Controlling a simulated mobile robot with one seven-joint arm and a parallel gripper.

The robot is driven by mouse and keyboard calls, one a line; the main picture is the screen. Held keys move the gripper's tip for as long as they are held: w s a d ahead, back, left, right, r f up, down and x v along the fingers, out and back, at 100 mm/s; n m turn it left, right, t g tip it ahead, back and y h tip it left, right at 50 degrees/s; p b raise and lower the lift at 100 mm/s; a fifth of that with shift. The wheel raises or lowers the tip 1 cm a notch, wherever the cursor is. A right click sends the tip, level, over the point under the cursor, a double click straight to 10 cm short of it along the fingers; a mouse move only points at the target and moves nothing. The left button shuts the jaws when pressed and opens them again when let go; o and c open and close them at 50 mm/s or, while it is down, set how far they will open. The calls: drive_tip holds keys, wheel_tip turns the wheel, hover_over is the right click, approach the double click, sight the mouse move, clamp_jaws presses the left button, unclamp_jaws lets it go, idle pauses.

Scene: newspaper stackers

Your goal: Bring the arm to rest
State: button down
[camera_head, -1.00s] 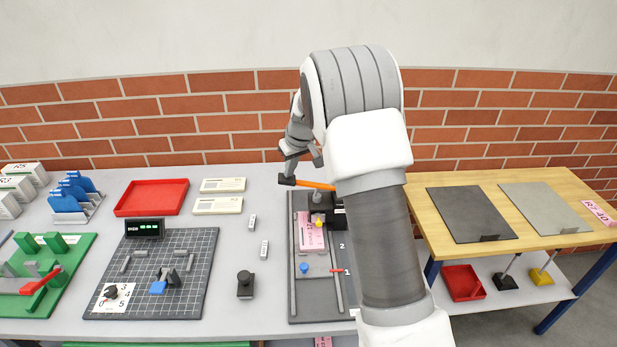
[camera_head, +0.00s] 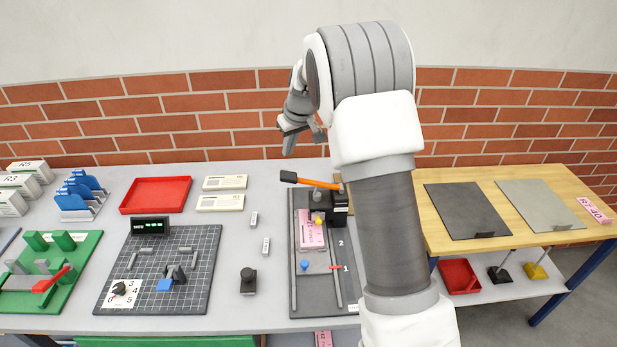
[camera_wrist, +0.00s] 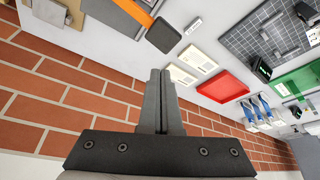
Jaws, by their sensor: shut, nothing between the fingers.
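My gripper (camera_head: 290,148) is raised above the back of the grey table, in front of the brick wall. In the wrist view the two dark fingers of my gripper (camera_wrist: 160,78) lie side by side with nothing between them. An orange lever with a black grip (camera_head: 289,177) stands on a dark fixture (camera_head: 337,212) below my gripper, apart from it. The black grip (camera_wrist: 163,36) also shows in the wrist view, beyond the fingertips. My arm hides part of the fixture's right side.
A red tray (camera_head: 155,208), cream cards (camera_head: 225,183) and a grid board (camera_head: 205,285) stand left of the fixture. A wooden table (camera_head: 540,190) with two dark and light plates is on the right. The air around my gripper is clear.

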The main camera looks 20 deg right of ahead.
idle(0.6)
drive_tip(key=s+r+m+b, duration=0.1)
drive_tip(key=s+r, duration=0.6)
drive_tip(key=s, duration=0.3)
drive_tip(key=s+r+m, duration=0.1)
drive_tip(key=s+r, duration=0.6)
drive_tip(key=s, duration=0.3)
drive_tip(key=s+f+m+t+h, duration=0.1)
drive_tip(key=s+f, duration=0.2)
drive_tip(key=s, duration=1.8)
drive_tip(key=shift+m+b, duration=0.35)
drive_tip(key=shift+m, duration=0.05)
